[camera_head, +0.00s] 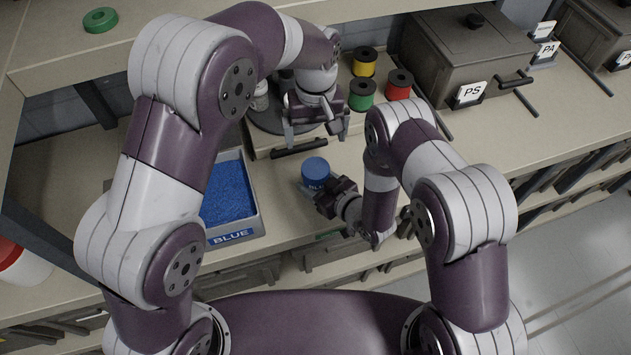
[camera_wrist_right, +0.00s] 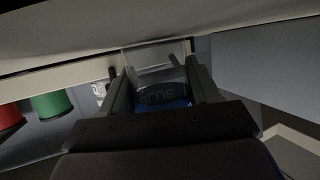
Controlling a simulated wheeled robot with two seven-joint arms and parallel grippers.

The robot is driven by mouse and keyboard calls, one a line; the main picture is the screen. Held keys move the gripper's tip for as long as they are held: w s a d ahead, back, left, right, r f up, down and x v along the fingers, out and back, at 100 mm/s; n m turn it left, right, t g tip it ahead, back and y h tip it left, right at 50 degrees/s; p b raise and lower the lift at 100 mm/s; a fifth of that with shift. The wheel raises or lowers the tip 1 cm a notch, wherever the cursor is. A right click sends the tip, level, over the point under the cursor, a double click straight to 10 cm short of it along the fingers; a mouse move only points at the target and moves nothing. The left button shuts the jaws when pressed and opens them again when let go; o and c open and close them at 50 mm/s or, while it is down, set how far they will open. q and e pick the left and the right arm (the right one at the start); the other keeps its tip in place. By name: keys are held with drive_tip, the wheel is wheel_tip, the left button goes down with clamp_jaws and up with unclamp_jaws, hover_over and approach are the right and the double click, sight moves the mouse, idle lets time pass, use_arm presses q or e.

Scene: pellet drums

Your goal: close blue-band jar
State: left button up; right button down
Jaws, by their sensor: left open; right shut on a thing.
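The blue-band jar (camera_head: 315,168) stands on the bench in front of a dark handle. Its top looks blue, and I cannot tell whether that is a lid or the contents. My right gripper (camera_head: 322,196) is shut on the jar from the near side. In the right wrist view the clear jar (camera_wrist_right: 155,75) with a BLUE label sits between the fingers of my right gripper (camera_wrist_right: 162,92). My left gripper (camera_head: 318,128) is open and empty, above and behind the jar. No separate lid can be made out.
A tray of blue pellets (camera_head: 245,226) stands left of the jar. A round grey stand (camera_head: 262,119) is partly hidden behind my left gripper.

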drive_tip(key=shift+c, duration=0.8)
unclamp_jaws()
use_arm(q)
drive_tip(key=shift+r, duration=0.3)
drive_tip(key=shift+f, duration=0.1)
use_arm(e)
drive_tip(key=shift+d, duration=0.1)
drive_tip(key=shift+s+d+r, duration=0.1)
drive_tip(key=shift+s+d, duration=0.15)
drive_tip(key=shift+s, duration=0.1)
drive_tip(key=b+v, duration=0.2)
drive_tip(key=v, duration=0.8)
drive_tip(key=shift+s+d+b, duration=0.1)
drive_tip(key=shift+s+b, duration=0.05)
drive_tip(key=shift+b, duration=0.2)
use_arm(q)
wheel_tip(320, 180, down, 3)
drive_tip(key=shift+r, duration=0.2)
use_arm(e)
drive_tip(key=shift+s+d+r, duration=0.35)
drive_tip(key=shift+s+r, duration=0.05)
drive_tip(key=shift+s, duration=0.1)
drive_tip(key=shift+w, duration=0.1)
